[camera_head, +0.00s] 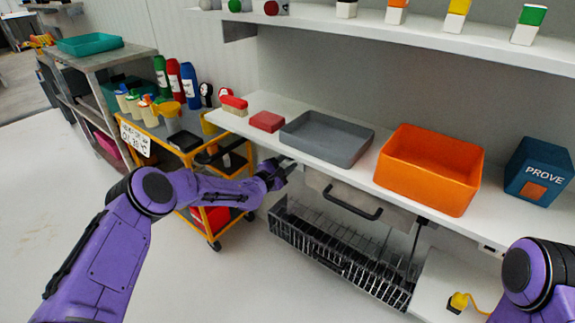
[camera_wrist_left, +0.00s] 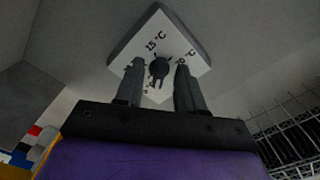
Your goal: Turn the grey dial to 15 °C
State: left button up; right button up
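The dial (camera_wrist_left: 159,68) is a dark grey knob on a white square plate (camera_wrist_left: 190,40) in the left wrist view. "15 °C" is printed above the knob, and another label, partly hidden, stands to its right. Which mark the knob points at I cannot tell. My left gripper (camera_wrist_left: 159,85) is open, with one finger on each side of the knob and visible gaps between. In the head view my left gripper (camera_head: 288,169) is at the shelf's front edge, and the dial is hidden there. My right arm shows at the right edge, but its gripper is out of view.
A grey tray (camera_head: 327,139), a red block (camera_head: 267,121), an orange bin (camera_head: 430,170) and a blue PROVE box (camera_head: 541,169) stand on the white shelf. Below are a handle (camera_head: 352,204) and a black rack (camera_head: 340,252). A yellow cart (camera_head: 165,155) stands left.

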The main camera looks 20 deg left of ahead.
pick_arm(q)
grip_shut()
jog(key=shift+m, duration=0.3)
jog(key=shift+w+a+f+m+b, duration=0.15)
jog(key=shift+m+b, duration=0.85)
jog(key=shift+m, duration=4.05)
jog(key=shift+s+f+m+b, duration=0.15)
jog(key=shift+m+b, duration=0.8)
jog(key=shift+m, duration=4.05)
jog(key=shift+w+a+f+m+b, duration=0.15)
jog(key=shift+m+b, duration=0.85)
jog(key=shift+m, duration=4.05)
